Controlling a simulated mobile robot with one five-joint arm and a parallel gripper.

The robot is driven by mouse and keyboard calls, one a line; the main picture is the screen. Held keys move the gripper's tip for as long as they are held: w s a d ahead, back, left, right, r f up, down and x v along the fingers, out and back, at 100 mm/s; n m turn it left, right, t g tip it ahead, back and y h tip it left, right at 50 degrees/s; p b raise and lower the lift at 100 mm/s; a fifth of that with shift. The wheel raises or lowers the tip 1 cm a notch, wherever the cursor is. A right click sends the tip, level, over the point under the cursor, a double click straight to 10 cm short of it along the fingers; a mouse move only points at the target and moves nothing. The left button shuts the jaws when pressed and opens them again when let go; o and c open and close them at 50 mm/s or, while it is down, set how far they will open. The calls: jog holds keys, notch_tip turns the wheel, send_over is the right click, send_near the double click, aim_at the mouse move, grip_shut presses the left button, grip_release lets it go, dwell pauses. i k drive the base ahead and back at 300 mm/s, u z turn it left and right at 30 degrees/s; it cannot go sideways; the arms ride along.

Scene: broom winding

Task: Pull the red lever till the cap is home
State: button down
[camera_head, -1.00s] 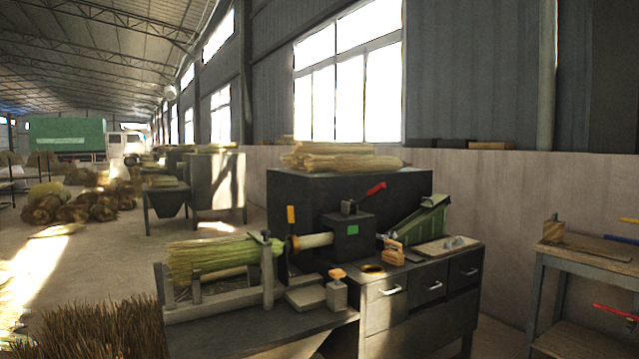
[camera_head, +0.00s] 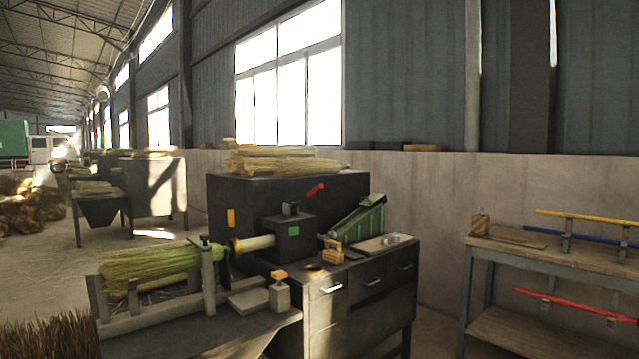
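A red lever (camera_head: 315,191) rises at a slant to the upper right above a dark block-shaped machine head (camera_head: 296,241) with a green square on its face. Its lower stem is hard to tell against the dark cabinet behind. A pale tube (camera_head: 258,243) sticks out to the left from the head and ends in a yellow-orange ring (camera_head: 236,247); I cannot tell whether this ring is the cap. A bundle of green-yellow straw (camera_head: 150,267) lies in a grey cradle (camera_head: 165,312) left of the ring. My gripper is not in view.
A dark drawer bench (camera_head: 370,310) carries the head, a green sloped chute (camera_head: 358,222) and small wooden-topped tools. A yellow upright handle (camera_head: 230,218) stands left of the head. A shelf table (camera_head: 560,258) with coloured rods stands right. Floor shows between bench and table.

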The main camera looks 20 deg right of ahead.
aim_at(318, 189)
jog(key=i, duration=0.9)
jog(key=u, duration=0.05)
